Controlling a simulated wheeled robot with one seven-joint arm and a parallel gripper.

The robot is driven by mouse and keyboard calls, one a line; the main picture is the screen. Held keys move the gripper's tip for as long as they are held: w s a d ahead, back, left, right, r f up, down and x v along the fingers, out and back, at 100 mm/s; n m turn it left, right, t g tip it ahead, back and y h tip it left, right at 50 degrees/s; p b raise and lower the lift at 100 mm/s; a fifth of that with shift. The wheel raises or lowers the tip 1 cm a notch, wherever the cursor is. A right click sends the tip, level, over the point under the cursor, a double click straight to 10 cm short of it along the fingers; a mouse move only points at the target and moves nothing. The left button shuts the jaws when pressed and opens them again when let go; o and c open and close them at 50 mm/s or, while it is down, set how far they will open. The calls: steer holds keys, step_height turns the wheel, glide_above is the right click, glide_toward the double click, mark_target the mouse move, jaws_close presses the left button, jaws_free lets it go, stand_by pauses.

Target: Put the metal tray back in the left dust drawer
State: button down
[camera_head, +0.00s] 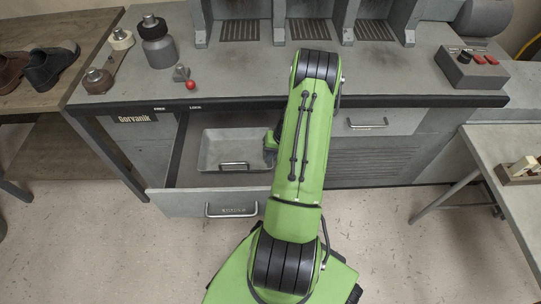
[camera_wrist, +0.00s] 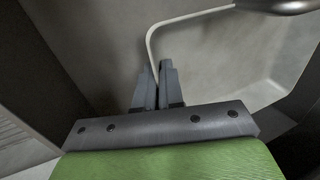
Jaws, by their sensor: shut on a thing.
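The left dust drawer (camera_head: 178,150) is pulled open under the bench, its front panel (camera_head: 165,203) facing me. The shallow grey metal tray (camera_head: 225,148) is inside the drawer's outline, with its bar handle (camera_head: 233,165) at the near side. Whether the tray rests on the drawer floor I cannot tell. My gripper (camera_wrist: 157,88) is shut on the tray's thin rim, and the tray's inside (camera_wrist: 215,60) shows beside the fingers. In the head view my gripper is at the tray's right side, partly hidden by my arm.
The bench top (camera_head: 240,75) overhangs the back of the drawer. A closed right drawer (camera_head: 375,122) is to the right. A grey bottle (camera_head: 158,47) and a red-knobbed lever (camera_head: 188,82) are on the bench. A side table (camera_head: 505,145) stands at the right; open floor lies in front.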

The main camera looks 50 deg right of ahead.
steer(key=shift+f, duration=0.5)
steer(key=c, duration=1.2)
jaws_free()
steer(key=p+v, duration=0.5)
steer(key=v, duration=1)
steer(key=shift+r, duration=0.35)
steer(key=shift+s, duration=0.15)
